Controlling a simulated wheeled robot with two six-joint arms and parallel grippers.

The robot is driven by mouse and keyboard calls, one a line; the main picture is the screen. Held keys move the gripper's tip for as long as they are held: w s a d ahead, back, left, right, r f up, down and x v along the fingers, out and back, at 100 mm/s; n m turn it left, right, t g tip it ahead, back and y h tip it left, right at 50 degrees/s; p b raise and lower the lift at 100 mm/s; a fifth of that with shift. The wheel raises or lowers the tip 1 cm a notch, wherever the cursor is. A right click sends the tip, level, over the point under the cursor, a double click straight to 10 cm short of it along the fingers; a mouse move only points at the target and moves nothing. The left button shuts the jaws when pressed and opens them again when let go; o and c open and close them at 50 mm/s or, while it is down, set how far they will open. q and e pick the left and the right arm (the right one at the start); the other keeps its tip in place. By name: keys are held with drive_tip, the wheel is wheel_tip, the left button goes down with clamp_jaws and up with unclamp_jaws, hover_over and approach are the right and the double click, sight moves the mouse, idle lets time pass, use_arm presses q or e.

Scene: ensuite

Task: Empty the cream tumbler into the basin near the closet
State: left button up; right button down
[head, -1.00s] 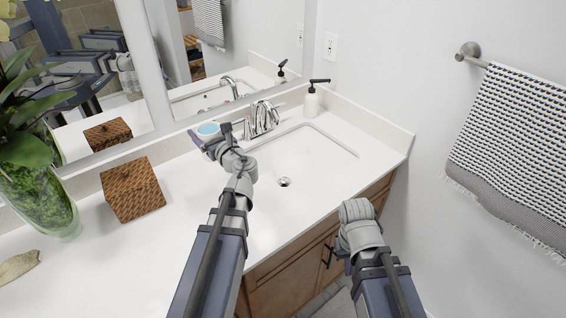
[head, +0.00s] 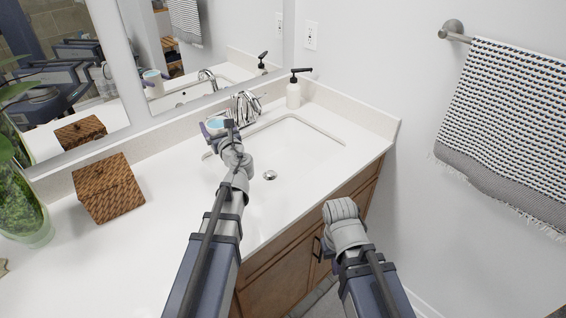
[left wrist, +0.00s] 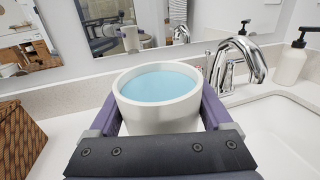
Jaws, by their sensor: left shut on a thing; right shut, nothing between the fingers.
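The cream tumbler (left wrist: 160,108) is upright between the fingers of my left gripper (left wrist: 160,125) in the left wrist view. It holds light blue liquid close to its rim. In the head view the tumbler (head: 214,125) shows at the left back corner of the basin, partly hidden by my left gripper (head: 222,127), which is shut on it. The basin (head: 300,165) is a white rectangular sink set in the counter, with a drain in its floor. My right gripper (head: 340,209) is over the counter's front edge, empty; its fingertips are hard to see.
A chrome faucet (head: 243,106) stands behind the basin, close to the tumbler's right. A soap dispenser (head: 294,90) stands at the back right. A wicker box (head: 108,188) and a glass vase (head: 25,212) stand on the left counter. A mirror (head: 200,50) rises behind.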

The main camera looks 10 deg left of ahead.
use_arm(q)
drive_tip(key=w+d+f+m+t+h+b, duration=0.1)
drive_tip(key=w+d+f+m+h+b, duration=0.1)
drive_tip(key=d, duration=0.5)
drive_tip(key=w+d+f+m+t+h+b, duration=0.2)
drive_tip(key=w+d+f+m+h+b, duration=0.1)
drive_tip(key=w+d+f+h+b, duration=0.2)
drive_tip(key=w+d+f+b, duration=0.2)
drive_tip(key=w+f, duration=0.1)
drive_tip(key=shift+w, duration=0.25)
drive_tip(key=shift+d, duration=0.1)
